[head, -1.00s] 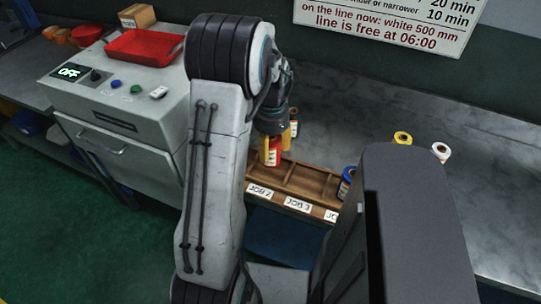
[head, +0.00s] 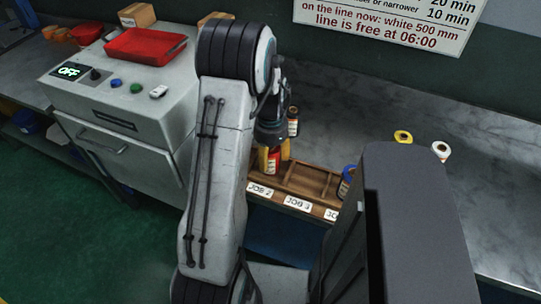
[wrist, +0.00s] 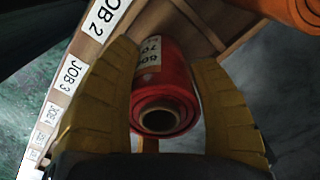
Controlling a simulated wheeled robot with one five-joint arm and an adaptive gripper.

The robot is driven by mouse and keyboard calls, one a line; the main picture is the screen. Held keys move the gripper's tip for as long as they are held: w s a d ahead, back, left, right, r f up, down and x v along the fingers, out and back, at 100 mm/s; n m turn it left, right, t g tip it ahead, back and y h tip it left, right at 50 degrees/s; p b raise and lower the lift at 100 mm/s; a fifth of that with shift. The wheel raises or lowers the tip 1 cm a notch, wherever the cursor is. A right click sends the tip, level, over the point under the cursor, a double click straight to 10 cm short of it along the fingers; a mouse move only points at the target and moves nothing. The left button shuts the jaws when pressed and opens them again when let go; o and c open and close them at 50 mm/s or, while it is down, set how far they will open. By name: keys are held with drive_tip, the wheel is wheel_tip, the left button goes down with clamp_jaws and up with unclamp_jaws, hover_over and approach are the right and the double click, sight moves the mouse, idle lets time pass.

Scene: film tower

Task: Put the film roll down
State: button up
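The red film roll (wrist: 160,85), with a white label, is upright between the yellow fingers of my gripper (wrist: 162,90) in the wrist view. The fingers lie close against both sides of it, and my gripper looks shut on it. In the head view the roll (head: 273,162) is at the left end of the wooden tray (head: 318,207), behind the JOB 2 label (head: 260,190). My gripper (head: 273,158) is around its upper part. The roll's lower end is partly hidden, so I cannot tell whether it touches the tray floor.
An orange roll (wrist: 292,12) stands close by in the wrist view. A blue roll (head: 347,182) is in the tray further right. A machine with a red tray (head: 145,46) stands left.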

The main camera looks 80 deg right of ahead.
drive_tip(key=o, duration=0.4)
drive_tip(key=shift+c, duration=0.2)
drive_tip(key=shift+r, duration=0.1)
wheel_tip(320, 180, up, 12)
drive_tip(key=shift+r+p, duration=0.1)
drive_tip(key=shift+p, duration=0.3)
drive_tip(key=shift+w, duration=0.1)
